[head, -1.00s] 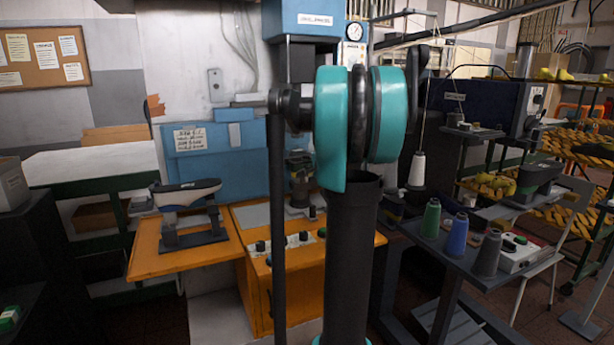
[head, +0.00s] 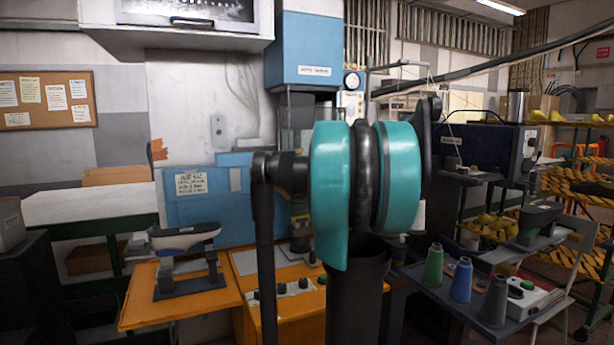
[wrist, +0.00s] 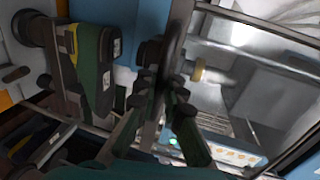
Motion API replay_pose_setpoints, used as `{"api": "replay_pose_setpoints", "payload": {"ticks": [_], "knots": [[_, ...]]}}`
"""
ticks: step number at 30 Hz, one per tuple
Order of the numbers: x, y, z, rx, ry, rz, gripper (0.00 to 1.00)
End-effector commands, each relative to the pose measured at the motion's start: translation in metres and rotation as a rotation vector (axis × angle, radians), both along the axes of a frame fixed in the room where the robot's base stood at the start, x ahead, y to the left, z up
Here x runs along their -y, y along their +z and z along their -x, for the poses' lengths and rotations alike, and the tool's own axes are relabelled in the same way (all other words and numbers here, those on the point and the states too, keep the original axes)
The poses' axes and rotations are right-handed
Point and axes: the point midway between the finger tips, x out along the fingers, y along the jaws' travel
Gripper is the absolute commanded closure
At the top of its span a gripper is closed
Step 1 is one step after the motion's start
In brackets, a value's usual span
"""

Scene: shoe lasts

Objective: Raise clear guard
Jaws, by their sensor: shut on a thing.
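The clear guard (wrist: 240,75) shows in the wrist view as a see-through panel with a dark frame. In the head view, part of it (head: 298,110) shows below the blue machine head (head: 306,48), mostly behind my arm. My gripper (wrist: 165,105) is in the middle of the wrist view, at the panel's left side. Its dark fingers are close together and shut, apparently on the guard's edge or handle; the exact contact is hidden. In the head view my teal and black arm hides the gripper.
An orange bench (head: 180,297) holds a shoe last on a stand (head: 187,240) at left. Right of my arm, a grey table (head: 425,290) carries thread spools (head: 461,280). A white wall cabinet (head: 270,38) overhangs at upper left. A green and dark machine part (wrist: 95,70) stands close to the gripper.

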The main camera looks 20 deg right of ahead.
Motion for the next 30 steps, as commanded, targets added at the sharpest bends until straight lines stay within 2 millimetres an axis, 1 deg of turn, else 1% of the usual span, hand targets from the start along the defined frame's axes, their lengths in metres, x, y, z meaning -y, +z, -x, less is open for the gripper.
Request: {"api": "replay_pose_setpoints", "payload": {"ticks": [2,3,7,8,16,20,23,30], "knots": [[0.000,0.000,0.000,0.000,0.001,0.000,1.00],[0.000,0.000,0.000,0.000,0.001,0.000,0.88],[0.000,0.000,0.000,0.000,0.001,0.000,0.71],[0.000,0.000,0.000,0.000,0.001,0.000,0.69],[0.000,0.000,0.000,0.000,0.000,0.000,0.69],[0.001,0.001,0.007,0.000,-0.001,0.000,0.69],[0.001,0.004,0.019,0.000,-0.002,0.000,0.69],[0.003,0.013,0.065,0.000,-0.002,0.000,0.69]]}}
